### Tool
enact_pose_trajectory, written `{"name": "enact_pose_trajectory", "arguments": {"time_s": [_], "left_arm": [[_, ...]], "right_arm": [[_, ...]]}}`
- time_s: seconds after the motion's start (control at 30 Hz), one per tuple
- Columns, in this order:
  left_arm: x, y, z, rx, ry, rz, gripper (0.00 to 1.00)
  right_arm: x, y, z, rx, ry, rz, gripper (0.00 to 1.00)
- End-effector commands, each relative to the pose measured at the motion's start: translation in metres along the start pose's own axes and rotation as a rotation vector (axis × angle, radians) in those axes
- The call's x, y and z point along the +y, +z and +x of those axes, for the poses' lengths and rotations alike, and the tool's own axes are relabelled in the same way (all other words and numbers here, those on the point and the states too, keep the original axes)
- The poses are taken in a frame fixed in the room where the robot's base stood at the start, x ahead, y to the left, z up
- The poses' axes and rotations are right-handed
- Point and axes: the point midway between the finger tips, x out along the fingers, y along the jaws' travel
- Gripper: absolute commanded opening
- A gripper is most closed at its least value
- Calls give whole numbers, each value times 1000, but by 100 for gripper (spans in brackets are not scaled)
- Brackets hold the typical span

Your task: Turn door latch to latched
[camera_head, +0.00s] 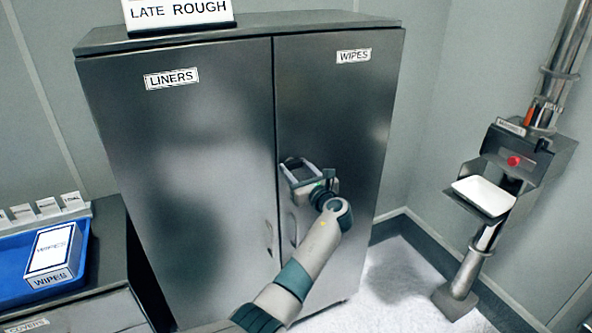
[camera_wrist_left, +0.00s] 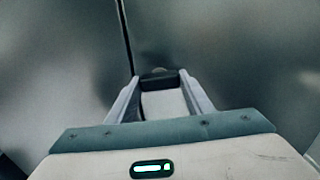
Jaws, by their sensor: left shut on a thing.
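A grey metal cabinet has a left door (camera_head: 190,130) labelled LINERS and a right door (camera_head: 345,110) labelled WIPES, both flush at the seam between them. My left gripper (camera_head: 294,164) reaches up from below to the seam at mid-height. It is shut on the door latch, a small dark piece (camera_wrist_left: 157,73) between its fingertips in the left wrist view. The fingers hide most of the latch, so I cannot tell which way it is turned. My right gripper is in neither view.
Vertical handles (camera_head: 269,238) flank the seam below my gripper. A blue tray (camera_head: 14,262) holding a WIPES box (camera_head: 54,250) is on the counter at left. A post with a white tray (camera_head: 484,195) stands at right. Pale floor is clear between post and cabinet.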

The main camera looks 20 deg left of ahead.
Motion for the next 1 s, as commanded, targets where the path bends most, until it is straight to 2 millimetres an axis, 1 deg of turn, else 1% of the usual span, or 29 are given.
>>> {"name": "enact_pose_trajectory", "arguments": {"time_s": [0.17, 0.37, 1.0], "left_arm": [[0, -4, 0, 1, 0, -81, 24], [0, -5, 0, 0, 0, -225, 24], [0, -6, 0, 2, 1, -806, 24]], "right_arm": [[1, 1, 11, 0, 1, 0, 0], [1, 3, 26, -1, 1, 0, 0], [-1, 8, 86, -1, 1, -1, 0]]}}
